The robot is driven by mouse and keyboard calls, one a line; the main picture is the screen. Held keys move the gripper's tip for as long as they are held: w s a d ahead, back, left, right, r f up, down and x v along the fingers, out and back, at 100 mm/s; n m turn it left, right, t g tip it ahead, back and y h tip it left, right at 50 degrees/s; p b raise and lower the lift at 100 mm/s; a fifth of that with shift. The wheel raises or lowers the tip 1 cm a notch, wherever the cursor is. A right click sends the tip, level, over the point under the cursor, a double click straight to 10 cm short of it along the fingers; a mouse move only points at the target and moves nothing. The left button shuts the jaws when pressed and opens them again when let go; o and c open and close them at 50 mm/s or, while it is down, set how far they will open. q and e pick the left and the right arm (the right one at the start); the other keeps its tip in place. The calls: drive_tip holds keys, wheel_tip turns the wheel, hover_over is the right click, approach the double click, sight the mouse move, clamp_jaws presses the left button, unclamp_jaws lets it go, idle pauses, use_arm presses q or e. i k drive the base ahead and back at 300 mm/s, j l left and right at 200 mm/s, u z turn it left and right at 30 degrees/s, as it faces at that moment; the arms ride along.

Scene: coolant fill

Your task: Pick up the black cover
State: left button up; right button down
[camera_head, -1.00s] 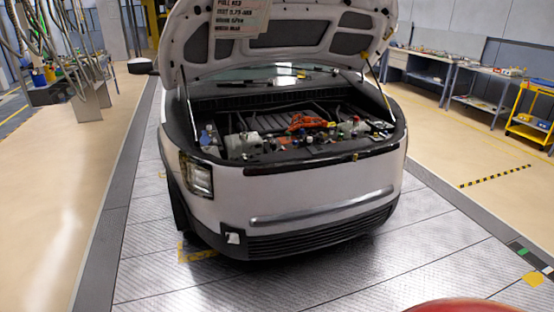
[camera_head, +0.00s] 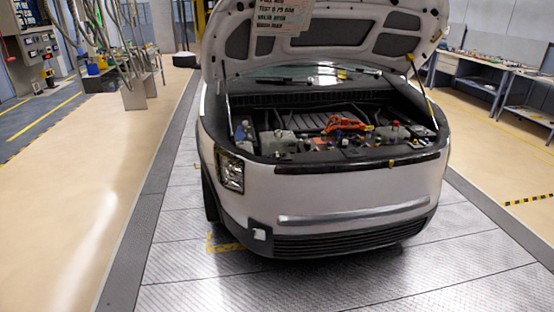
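A white car (camera_head: 340,190) stands ahead with its hood (camera_head: 330,35) raised. Its open engine bay (camera_head: 330,125) holds an orange part (camera_head: 345,123), pale reservoirs and several small coloured caps. I cannot make out a separate black cover; the small parts in the bay are too small to tell apart. Neither of my grippers is in the head view.
A paper sign (camera_head: 283,17) hangs at the raised hood. Clear floor (camera_head: 130,170) lies left of the car, beyond the metal floor plates. Hoses and a machine stand (camera_head: 135,90) are at the back left. Workbenches (camera_head: 480,65) line the right wall.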

sight(277, 156)
drive_tip(key=i+l+z, duration=0.1)
drive_tip(key=i, duration=0.4)
drive_tip(key=i+l+z, duration=0.1)
drive_tip(key=i, duration=0.45)
drive_tip(key=i+j+z, duration=0.1)
drive_tip(key=i+j, duration=0.15)
drive_tip(key=i+j+z, duration=0.1)
drive_tip(key=i+j, duration=0.2)
drive_tip(key=j, duration=0.15)
drive_tip(key=i+j+z, duration=0.15)
drive_tip(key=j, duration=0.25)
drive_tip(key=i+j+z, duration=0.1)
drive_tip(key=i+j, duration=0.2)
drive_tip(key=i+j+z, duration=0.1)
drive_tip(key=j, duration=0.45)
drive_tip(key=i+j+z, duration=0.1)
drive_tip(key=j, duration=0.7)
drive_tip(key=i+j+z, duration=0.1)
drive_tip(key=j, duration=0.7)
